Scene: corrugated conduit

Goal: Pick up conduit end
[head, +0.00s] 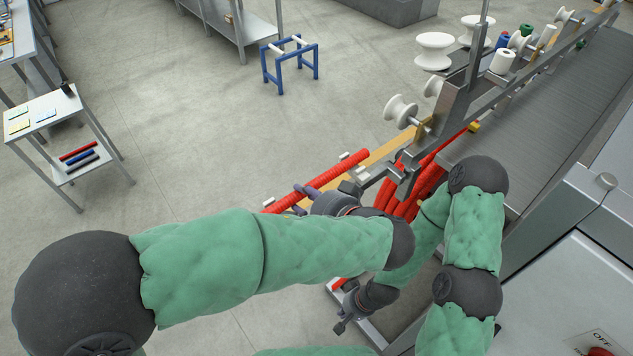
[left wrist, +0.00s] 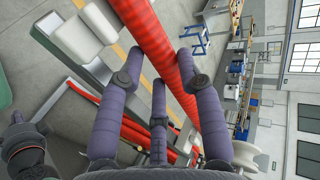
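The red corrugated conduit end (head: 335,172) sticks out diagonally to the lower left of the machine, between small white rollers. My left gripper (head: 303,195) is at this conduit in the head view, its purple fingers spread. In the left wrist view, the conduit (left wrist: 163,40) runs past the spread fingers of the left gripper (left wrist: 145,55); I see no finger closed on it. My right gripper (head: 349,306) hangs low beside the metal frame, apart from the conduit end; its finger opening is unclear.
More red conduit (head: 402,203) hangs in loops under the machine. A grey conveyor (head: 560,105) with white spools (head: 434,50) lies at the right. A blue stand (head: 290,65) and a small side table (head: 60,120) stand farther off. The floor between is clear.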

